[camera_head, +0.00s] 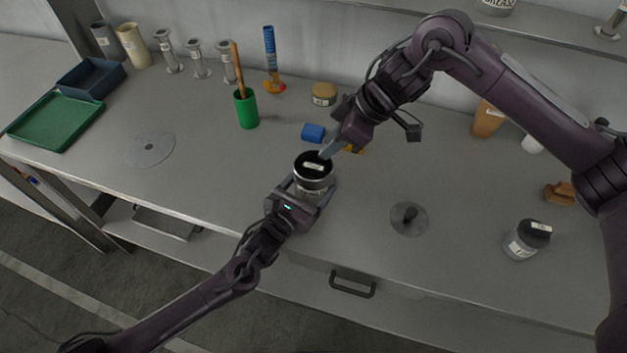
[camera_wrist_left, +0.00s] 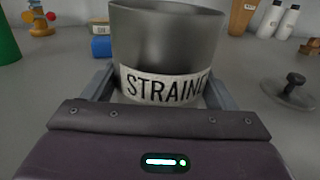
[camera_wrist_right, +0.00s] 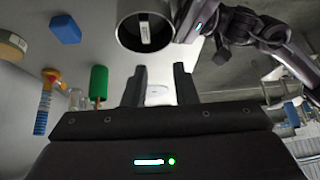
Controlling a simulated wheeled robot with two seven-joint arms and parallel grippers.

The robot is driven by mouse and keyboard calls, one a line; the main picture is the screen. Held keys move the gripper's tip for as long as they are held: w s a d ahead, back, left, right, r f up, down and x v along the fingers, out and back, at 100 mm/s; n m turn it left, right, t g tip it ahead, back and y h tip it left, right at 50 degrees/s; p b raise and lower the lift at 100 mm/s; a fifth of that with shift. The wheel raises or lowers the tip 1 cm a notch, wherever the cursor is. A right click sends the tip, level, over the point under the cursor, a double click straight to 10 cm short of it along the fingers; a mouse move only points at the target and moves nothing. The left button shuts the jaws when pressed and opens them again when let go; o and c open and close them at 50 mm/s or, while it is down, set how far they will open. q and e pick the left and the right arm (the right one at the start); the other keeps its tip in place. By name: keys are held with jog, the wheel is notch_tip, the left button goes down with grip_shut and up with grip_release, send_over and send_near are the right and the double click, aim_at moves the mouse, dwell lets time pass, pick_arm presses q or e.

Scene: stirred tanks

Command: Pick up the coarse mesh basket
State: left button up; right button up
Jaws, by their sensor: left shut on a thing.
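My left gripper (camera_head: 304,196) is shut on a grey metal pot (camera_wrist_left: 165,45) with a label reading "STRAINE…", cut off at the right edge. The pot stands upright between its fingers. Its dark inside and a small white label show in the right wrist view (camera_wrist_right: 130,35) and in the head view (camera_head: 313,170). I cannot tell whether that label lies on a basket in the pot. No mesh is clearly visible anywhere. My right gripper (camera_wrist_right: 160,75) is open and empty; in the head view (camera_head: 327,150) it points down beside the pot's rim.
A knobbed grey lid (camera_head: 409,219) lies right of the pot. A dark labelled jar (camera_head: 528,240) stands farther right. A blue block (camera_head: 313,133) and a green cup (camera_head: 246,110) are behind. A flat disc (camera_head: 150,149) and green tray (camera_head: 55,122) lie left. The front left is clear.

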jog(key=w+d+h, duration=0.1)
jog(key=d+h, duration=0.1)
send_over(315, 166)
jog(key=d, duration=0.3)
jog(key=shift+m, duration=0.3)
jog(key=f, duration=0.5)
jog(key=shift+s+a+f, duration=0.2)
jog(key=shift+s+f, duration=0.05)
jog(key=shift+s, duration=0.05)
jog(key=x, duration=0.5)
jog(key=shift+a, duration=0.25)
grip_shut()
